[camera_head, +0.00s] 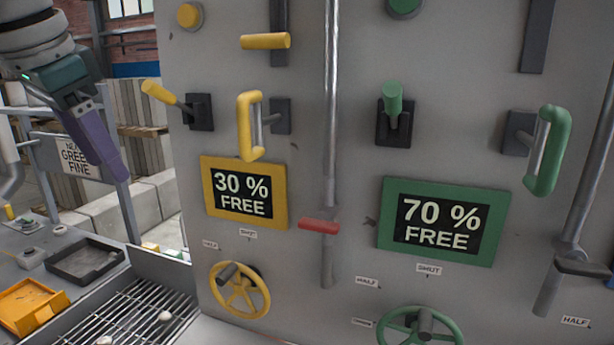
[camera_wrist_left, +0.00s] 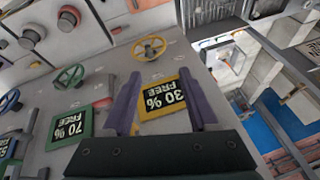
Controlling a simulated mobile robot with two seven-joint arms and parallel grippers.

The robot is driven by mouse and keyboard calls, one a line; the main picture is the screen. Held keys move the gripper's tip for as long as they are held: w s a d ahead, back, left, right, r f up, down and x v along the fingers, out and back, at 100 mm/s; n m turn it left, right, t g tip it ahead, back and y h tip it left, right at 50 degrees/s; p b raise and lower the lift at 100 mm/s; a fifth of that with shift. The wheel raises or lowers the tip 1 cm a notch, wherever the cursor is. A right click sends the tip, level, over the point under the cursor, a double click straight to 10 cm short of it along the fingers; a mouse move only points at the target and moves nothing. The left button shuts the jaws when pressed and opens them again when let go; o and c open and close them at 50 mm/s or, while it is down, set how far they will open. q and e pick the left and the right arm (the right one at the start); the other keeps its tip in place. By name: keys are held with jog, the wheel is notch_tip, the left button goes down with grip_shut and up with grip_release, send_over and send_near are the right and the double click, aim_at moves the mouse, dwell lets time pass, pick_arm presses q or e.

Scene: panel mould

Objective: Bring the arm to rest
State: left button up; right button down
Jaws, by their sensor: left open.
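My left gripper (camera_head: 121,176) hangs at the upper left in the head view, its purple fingers pointing down and to the right. It is in front of the left side of the grey panel (camera_head: 300,170) and apart from the yellow lever (camera_head: 165,95). In the left wrist view my left gripper (camera_wrist_left: 159,76) has its fingers spread with nothing between them. The yellow "30 % FREE" sign (camera_wrist_left: 163,98) shows beyond the fingers, upside down. My right gripper is in neither view.
At the lower left are a grating (camera_head: 135,312), a dark tray (camera_head: 85,261) and an orange tray (camera_head: 32,306).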

pick_arm(q)
jog(key=s+d+f+p, duration=0.1)
jog(key=s+d+f, duration=0.3)
jog(key=s+f, duration=0.55)
jog(key=s+d+f+n+p, duration=0.1)
jog(key=s+f+n, duration=0.1)
jog(key=s, duration=0.9)
jog(key=s+d+f+n+g+p, duration=0.1)
jog(key=s+f+n, duration=0.1)
jog(key=s, duration=0.9)
jog(key=shift+s+d+f, duration=0.2)
jog(key=shift+d+f, duration=0.05)
jog(key=shift+f, duration=0.3)
